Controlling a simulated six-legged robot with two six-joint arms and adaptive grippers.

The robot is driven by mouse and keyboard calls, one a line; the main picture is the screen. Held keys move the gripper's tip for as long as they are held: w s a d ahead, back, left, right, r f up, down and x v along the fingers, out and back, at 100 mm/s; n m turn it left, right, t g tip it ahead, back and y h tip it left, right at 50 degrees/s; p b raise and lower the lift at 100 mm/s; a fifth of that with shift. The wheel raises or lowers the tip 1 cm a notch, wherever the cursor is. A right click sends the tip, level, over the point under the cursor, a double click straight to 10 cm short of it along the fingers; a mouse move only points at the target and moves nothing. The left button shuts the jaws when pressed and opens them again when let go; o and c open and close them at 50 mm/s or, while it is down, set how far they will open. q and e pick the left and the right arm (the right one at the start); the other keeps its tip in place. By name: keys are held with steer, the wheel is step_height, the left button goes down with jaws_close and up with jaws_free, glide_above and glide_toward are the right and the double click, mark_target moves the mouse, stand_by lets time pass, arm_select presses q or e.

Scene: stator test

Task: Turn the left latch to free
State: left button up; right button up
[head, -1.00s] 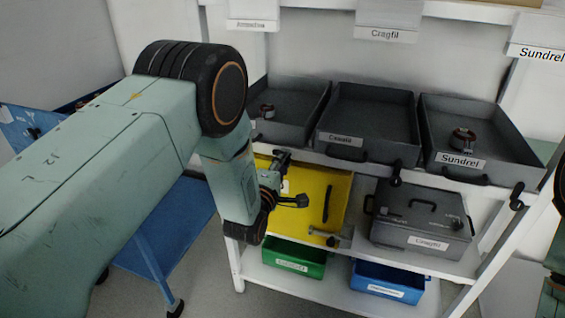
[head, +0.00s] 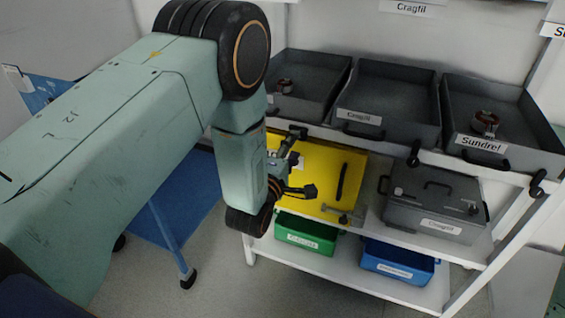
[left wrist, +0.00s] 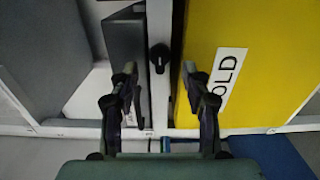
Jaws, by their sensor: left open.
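In the left wrist view a black latch knob (left wrist: 159,57) sits on a white shelf rail (left wrist: 162,105). Its short lever lies along the rail, pointing down the picture. My left gripper (left wrist: 159,76) is open, with one finger on each side of the rail and the latch between and slightly beyond the tips. I see no clear contact. In the head view the left gripper (head: 302,162) is in front of the yellow panel, and I cannot make out this latch there. Two other black latches, a middle one (head: 413,154) and a right one (head: 537,184), show on the shelf front. My right gripper is not in view.
Dark trays (head: 388,100) stand on the upper shelf. Below are a yellow panel (head: 325,170) with a dark handle, a grey lidded case (head: 435,200), a green bin (head: 305,235) and a blue bin (head: 398,262). A blue cart (head: 180,205) stands at left.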

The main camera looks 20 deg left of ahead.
arm_select(q)
steer(key=s, duration=0.7)
steer(key=shift+s, duration=0.15)
steer(key=shift+a, duration=0.1)
steer(key=s+a+f+m+g, duration=0.2)
steer(key=s+f+m+g, duration=0.75)
steer(key=f, duration=0.45)
steer(key=s+f+m+g, duration=0.3)
steer(key=s+m+g, duration=0.1)
steer(key=s, duration=0.9)
steer(key=s+a+f+m+g, duration=0.1)
steer(key=s+f+m+g, duration=0.3)
steer(key=s, duration=0.9)
steer(key=shift+y, duration=0.3)
steer(key=shift+f+g, duration=0.1)
steer(key=shift+g, duration=0.15)
steer(key=shift+c, duration=0.3)
